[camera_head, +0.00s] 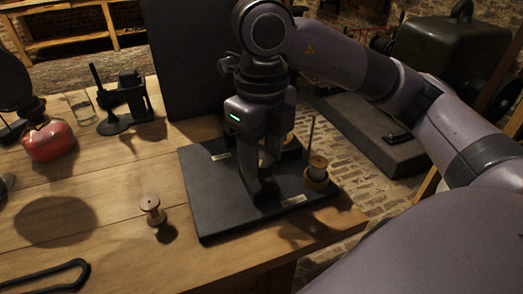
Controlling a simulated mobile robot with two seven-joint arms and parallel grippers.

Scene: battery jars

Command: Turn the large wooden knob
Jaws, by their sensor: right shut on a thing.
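A dark flat board (212,198) lies near the table's right corner, with two small pale labels on it. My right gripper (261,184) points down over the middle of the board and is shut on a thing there. A little wood colour shows between its fingers; I take this as the large wooden knob, mostly hidden by the fingers. How far the knob is turned cannot be seen. A wooden spool-like piece (318,169) stands at the board's right side beside a thin upright rod (311,133). My left gripper is not in view.
A small wooden spool (152,208) stands on the table left of the board. Farther left are a red round object (48,141), a clear glass (82,108) and a black metal device (127,100). A black looped tool (48,278) lies at the front left. A dark panel stands behind the board.

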